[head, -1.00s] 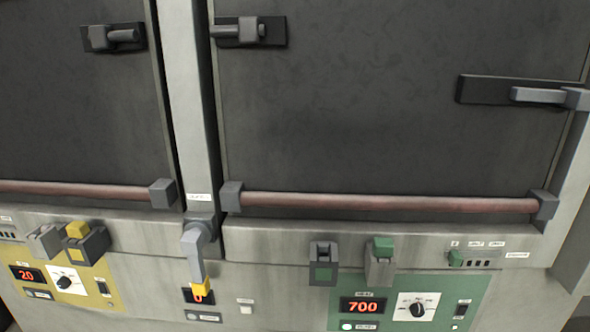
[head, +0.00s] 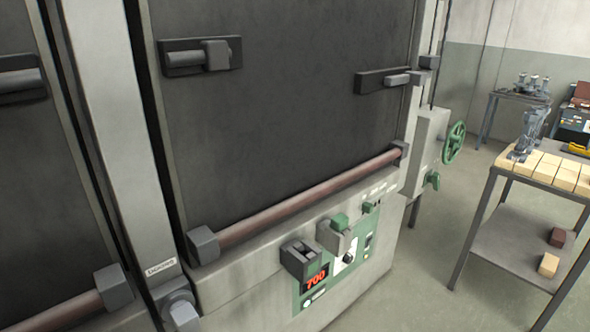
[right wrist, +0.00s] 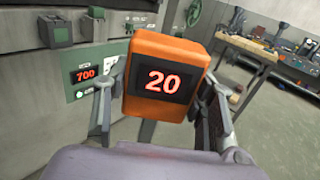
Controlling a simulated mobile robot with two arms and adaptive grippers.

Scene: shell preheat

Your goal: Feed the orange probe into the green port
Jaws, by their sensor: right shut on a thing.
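My right gripper (right wrist: 162,92) is shut on the orange probe (right wrist: 165,55), a boxy orange block with a lit display reading 20. The probe's far end is hidden behind its body. The socket also shows at the upper left of the right wrist view (right wrist: 60,34), apart from the probe. Neither gripper shows in the head view.
A grey holder with a green top (head: 338,230) stands right of the socket. A pink-brown bar (head: 300,203) runs above both. At right are a green handwheel (head: 454,142) and a cart (head: 500,222) with pale blocks. Open floor lies between furnace and cart.

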